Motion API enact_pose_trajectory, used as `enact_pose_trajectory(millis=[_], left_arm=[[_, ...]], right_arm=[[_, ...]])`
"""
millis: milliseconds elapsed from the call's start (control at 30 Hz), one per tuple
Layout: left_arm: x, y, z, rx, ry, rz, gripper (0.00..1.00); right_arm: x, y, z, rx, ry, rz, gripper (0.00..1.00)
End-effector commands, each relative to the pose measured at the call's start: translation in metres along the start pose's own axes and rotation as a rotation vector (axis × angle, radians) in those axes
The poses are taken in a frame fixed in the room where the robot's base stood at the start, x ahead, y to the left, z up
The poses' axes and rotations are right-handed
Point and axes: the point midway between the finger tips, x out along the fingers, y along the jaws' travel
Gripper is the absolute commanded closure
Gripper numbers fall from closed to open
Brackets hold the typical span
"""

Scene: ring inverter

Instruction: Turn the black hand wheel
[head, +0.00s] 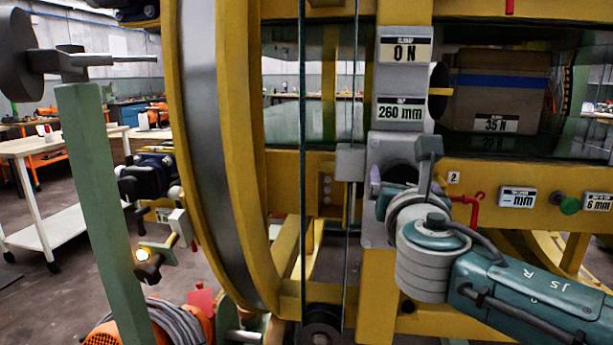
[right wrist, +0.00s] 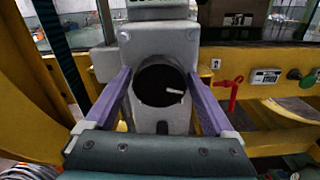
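The black hand wheel (right wrist: 160,86) is a dark round disc with a short pale mark, set in a grey housing (right wrist: 180,44) in the right wrist view. In the head view only a dark part of it (head: 399,172) shows behind my right gripper. My right gripper (head: 398,185) faces the housing. In the right wrist view its two purple fingers (right wrist: 160,76) are spread, one on each side of the wheel. The fingertips are close to the rim; whether they touch it I cannot tell. My left gripper is not in view.
A yellow machine frame (head: 490,186) runs across the right, with a red valve lever (head: 468,208) and a green knob (head: 569,205). Labels read ON and 260 mm (head: 401,112) above the housing. A large yellow ring (head: 243,170) and green post (head: 105,200) stand left.

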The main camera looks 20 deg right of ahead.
Motion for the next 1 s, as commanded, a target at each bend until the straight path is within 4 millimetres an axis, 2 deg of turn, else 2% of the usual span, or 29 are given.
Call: enact_pose_trajectory(millis=[67,567,1000], left_arm=[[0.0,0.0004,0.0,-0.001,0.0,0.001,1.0],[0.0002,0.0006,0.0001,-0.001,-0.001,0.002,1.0],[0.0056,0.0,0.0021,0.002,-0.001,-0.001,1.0]], right_arm=[[-0.0002,0.0,-0.0001,0.0,0.0,0.0,0.21],[-0.0004,0.0,-0.0003,0.0,0.0,0.0,0.78],[-0.0006,-0.0003,-0.0018,0.096,0.001,-0.001,0.79]])
